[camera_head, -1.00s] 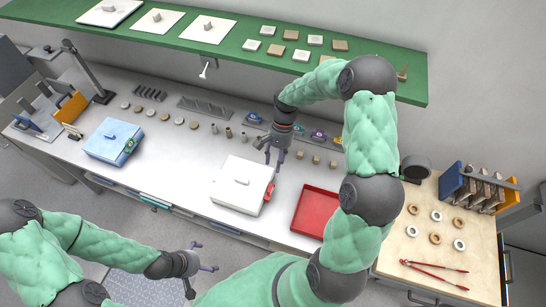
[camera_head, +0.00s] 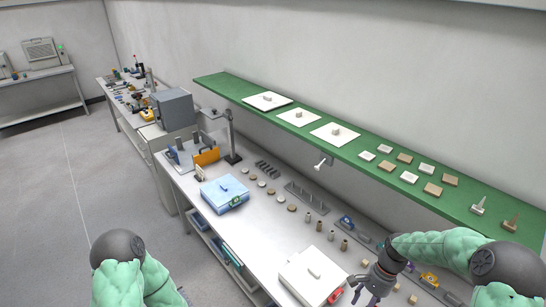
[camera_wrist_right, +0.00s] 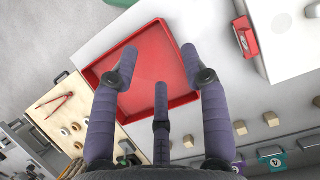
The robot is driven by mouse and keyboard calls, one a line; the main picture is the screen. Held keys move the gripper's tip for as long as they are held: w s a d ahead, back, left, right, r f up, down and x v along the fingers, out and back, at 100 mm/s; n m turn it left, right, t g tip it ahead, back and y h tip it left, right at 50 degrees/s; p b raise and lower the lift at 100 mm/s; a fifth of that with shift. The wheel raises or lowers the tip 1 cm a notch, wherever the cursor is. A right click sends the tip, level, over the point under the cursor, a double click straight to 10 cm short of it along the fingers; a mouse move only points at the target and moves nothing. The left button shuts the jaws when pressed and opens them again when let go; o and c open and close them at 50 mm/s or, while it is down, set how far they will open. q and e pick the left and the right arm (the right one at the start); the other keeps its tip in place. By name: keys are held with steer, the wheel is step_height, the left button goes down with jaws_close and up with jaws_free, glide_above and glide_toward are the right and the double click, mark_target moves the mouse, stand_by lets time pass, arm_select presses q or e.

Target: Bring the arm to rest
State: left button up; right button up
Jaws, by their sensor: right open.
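My right gripper (camera_head: 367,293) is at the lower right of the head view, over the workbench (camera_head: 262,240) beside a white lidded box (camera_head: 310,272). In the right wrist view its dark fingers (camera_wrist_right: 158,78) are spread apart with nothing between them. A red tray (camera_wrist_right: 150,42) lies below and beyond them. The white box also shows at the top right of the wrist view (camera_wrist_right: 285,40), with its red part. My left arm (camera_head: 130,275) shows only as an upper link at the lower left of the head view; its gripper is out of the frame.
A green shelf (camera_head: 240,90) with white plates and several small blocks runs above the bench. A blue box (camera_head: 225,194), a stand (camera_head: 232,140) and small parts are on the bench. A wooden board with red tongs (camera_wrist_right: 58,103) is beside the tray. Floor at left is clear.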

steer(key=s+a+f+n+t, duration=0.3)
steer(key=s+a+f+n, duration=0.4)
steer(key=s+a+f, duration=1.05)
arm_select(q)
step_height(320, 180, down, 18)
steer(key=s+b, duration=0.1)
steer(key=b, duration=1.7)
arm_select(e)
step_height(320, 180, down, 16)
steer(key=w, duration=0.2)
steer(key=shift+a+f+n, duration=0.25)
steer(key=shift+a+n, duration=0.05)
arm_select(q)
steer(key=shift+s+r, duration=0.1)
